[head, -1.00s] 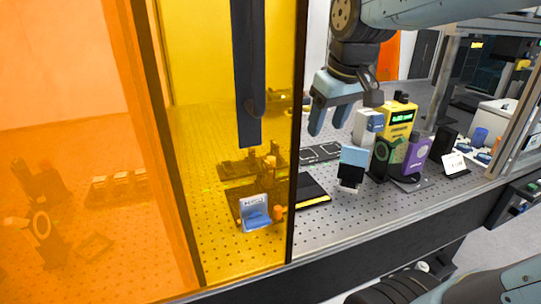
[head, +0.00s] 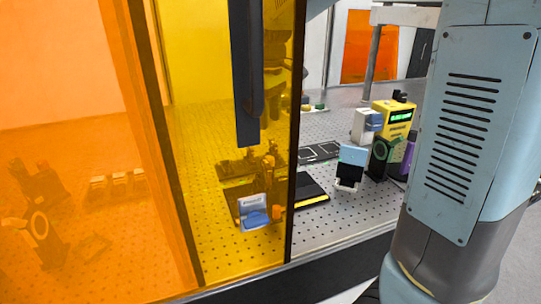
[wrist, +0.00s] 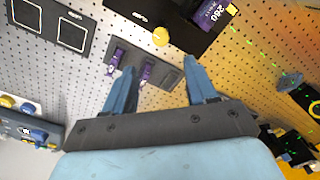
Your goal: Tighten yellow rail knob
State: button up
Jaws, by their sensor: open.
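In the wrist view my gripper (wrist: 160,70) is open, with its two blue fingers spread and nothing between them. A round yellow knob (wrist: 160,37) shows beyond the fingertips, by the edge of a black plate (wrist: 185,14); the gripper does not touch it. A dark grey bracket with purple parts (wrist: 147,73) lies between the knob and the gripper, partly behind the left finger. I cannot make out the knob in the head view, where the tinted panel covers much of the setup and my gripper is not clearly visible.
In the head view a yellow tinted panel (head: 205,130) and a dark hanging bar (head: 247,90) stand at the left. A yellow instrument (head: 395,122) and a small light-blue-topped stand (head: 350,165) are on the perforated table (head: 340,215). A framed black panel (wrist: 72,32) lies upper left in the wrist view.

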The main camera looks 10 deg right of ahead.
notch_tip(320, 180, down, 12)
jog(key=shift+f, duration=0.1)
dwell(0.4)
